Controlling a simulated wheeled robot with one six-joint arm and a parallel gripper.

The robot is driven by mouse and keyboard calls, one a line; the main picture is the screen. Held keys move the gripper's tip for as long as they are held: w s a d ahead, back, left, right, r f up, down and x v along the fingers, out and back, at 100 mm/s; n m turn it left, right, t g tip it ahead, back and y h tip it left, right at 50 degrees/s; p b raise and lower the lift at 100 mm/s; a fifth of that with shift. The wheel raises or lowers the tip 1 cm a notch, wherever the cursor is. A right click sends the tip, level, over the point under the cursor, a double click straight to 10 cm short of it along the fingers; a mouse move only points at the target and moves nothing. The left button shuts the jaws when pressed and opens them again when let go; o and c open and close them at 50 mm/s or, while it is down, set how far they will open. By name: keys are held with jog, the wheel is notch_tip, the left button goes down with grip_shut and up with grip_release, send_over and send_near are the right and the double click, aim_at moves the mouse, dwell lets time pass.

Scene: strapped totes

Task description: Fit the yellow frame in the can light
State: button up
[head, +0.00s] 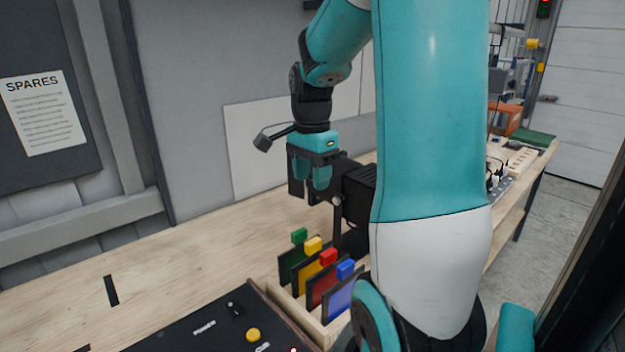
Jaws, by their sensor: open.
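The yellow frame (308,272) stands upright in a wooden rack, between the green and red frames, with its yellow tab on top. A black body on a stand, apparently the can light (358,188), stands behind the rack and is partly hidden by my arm. Its front opening cannot be made out. My gripper (308,192) is open and points down, above the rack and just left of the black body in the picture. I see nothing between its fingers. Whether it touches the black body cannot be told.
The wooden rack (328,333) also holds a green frame (291,262), a red frame (322,283) and a blue frame (340,298). A black panel with a yellow button (253,335) lies in front left. The bench (190,262) is mostly clear to the left.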

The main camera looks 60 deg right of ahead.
aim_at(313, 240)
notch_tip(313, 240, down, 17)
jog(key=shift+s+d+f+p, duration=0.1)
jog(key=shift+d+f+p, duration=0.05)
jog(key=shift+p, duration=1)
jog(key=shift+c, duration=0.5)
grip_shut()
jog(key=shift+r+p, duration=2.6)
jog(key=shift+r, duration=0.45)
